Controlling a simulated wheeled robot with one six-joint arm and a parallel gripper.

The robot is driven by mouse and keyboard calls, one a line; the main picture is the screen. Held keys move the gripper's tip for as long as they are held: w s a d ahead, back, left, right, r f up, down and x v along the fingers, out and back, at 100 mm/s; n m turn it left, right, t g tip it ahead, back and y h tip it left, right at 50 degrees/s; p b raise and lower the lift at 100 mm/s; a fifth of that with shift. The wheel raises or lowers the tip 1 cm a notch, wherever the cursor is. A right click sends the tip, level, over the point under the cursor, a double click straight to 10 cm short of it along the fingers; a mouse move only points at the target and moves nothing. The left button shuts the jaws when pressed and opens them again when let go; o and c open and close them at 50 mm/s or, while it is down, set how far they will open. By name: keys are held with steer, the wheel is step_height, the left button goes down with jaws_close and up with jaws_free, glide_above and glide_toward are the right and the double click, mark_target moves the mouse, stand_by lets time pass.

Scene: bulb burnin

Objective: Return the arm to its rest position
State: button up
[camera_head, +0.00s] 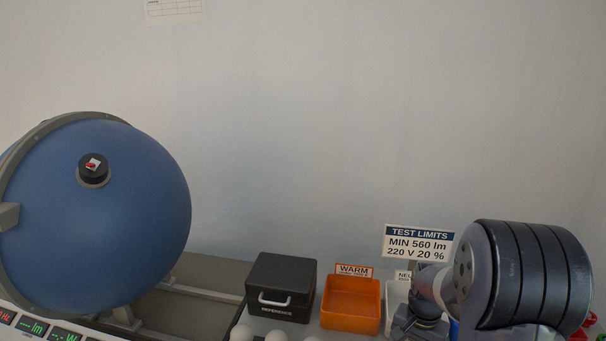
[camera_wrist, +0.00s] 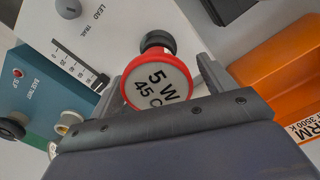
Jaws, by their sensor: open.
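In the wrist view my gripper (camera_wrist: 157,82) is open, with one dark finger on each side of the picture's middle. A round red-rimmed disc (camera_wrist: 160,85) printed "5 W" and "45 C" shows between the fingers, with a black knob (camera_wrist: 158,42) just above it. I cannot tell whether the fingers touch the disc. In the head view my arm (camera_head: 530,275) is bent at the lower right, and its dark joint covers much of that corner. The fingers cannot be made out there.
A blue sphere (camera_head: 120,220) stands at the left. A black REFERENCE case (camera_head: 280,285), an orange WARM bin (camera_head: 351,304) and a TEST LIMITS sign (camera_head: 418,243) stand along the back. White bulbs (camera_head: 275,337) show at the bottom edge.

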steer(key=n, duration=0.3)
steer(key=shift+w+r+n, duration=0.2)
steer(key=shift+r+n, duration=0.05)
steer(key=shift+n, duration=0.05)
stand_by(0.5)
